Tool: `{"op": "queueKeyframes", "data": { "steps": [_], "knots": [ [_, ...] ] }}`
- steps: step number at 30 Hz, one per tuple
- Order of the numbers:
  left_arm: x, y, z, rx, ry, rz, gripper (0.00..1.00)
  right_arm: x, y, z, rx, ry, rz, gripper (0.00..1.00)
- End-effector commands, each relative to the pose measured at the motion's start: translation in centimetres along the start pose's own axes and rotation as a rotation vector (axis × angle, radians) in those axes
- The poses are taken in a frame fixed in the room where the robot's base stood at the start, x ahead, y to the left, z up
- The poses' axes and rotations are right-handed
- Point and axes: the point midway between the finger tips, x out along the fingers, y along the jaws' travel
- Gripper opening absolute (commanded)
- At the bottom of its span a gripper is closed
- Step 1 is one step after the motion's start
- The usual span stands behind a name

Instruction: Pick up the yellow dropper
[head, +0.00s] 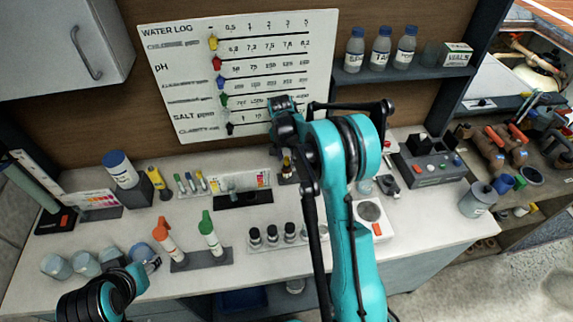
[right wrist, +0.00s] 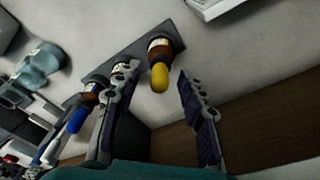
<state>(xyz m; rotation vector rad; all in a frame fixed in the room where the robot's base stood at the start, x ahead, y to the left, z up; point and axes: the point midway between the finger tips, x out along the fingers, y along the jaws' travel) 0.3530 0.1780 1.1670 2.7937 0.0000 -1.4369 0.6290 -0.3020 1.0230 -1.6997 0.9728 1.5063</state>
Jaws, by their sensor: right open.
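The yellow dropper (right wrist: 159,77) shows in the right wrist view as a yellow bulb on a small amber bottle, standing in a dark rack (right wrist: 100,72). My right gripper (right wrist: 153,88) is open, with one finger on each side of the yellow bulb; no contact shows. In the head view my right gripper (head: 287,145) hangs over the back of the counter and hides most of the dropper rack. A blue dropper (right wrist: 78,119) lies on the outer side of the left finger.
Another bottle stands partly behind the left finger in the right wrist view. Around the gripper are a colour-chart stand (head: 243,198), a row of dark-capped vials (head: 272,235), a scale (head: 370,212) and a grey control box (head: 430,162). The water log board (head: 240,70) stands behind.

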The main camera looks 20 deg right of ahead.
Motion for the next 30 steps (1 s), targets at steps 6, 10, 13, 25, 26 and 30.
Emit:
{"op": "queueKeyframes", "data": {
  "steps": [6,10,13,25,26,30],
  "knots": [
    [0.05,0.00,0.03,0.000,0.000,0.000,0.47,0.64,0.01,0.00,0.000,0.000,0.000,0.41],
    [0.04,0.00,0.02,0.000,0.000,0.000,0.47,0.62,0.01,0.00,0.000,0.000,0.000,0.29],
    [0.04,0.00,0.02,0.000,0.000,0.000,0.47,0.61,0.01,0.00,0.000,0.000,0.000,0.17],
    [0.04,0.00,0.03,0.000,0.000,0.000,0.47,0.57,0.01,0.01,0.000,0.000,0.000,0.10],
    [0.03,0.00,0.02,0.000,0.000,0.000,0.47,0.53,0.03,0.01,0.000,0.000,0.000,0.10],
    [-0.07,0.00,-0.06,0.000,0.000,0.000,0.47,-0.10,0.23,0.14,0.000,0.000,0.000,0.10]
  ]
}}
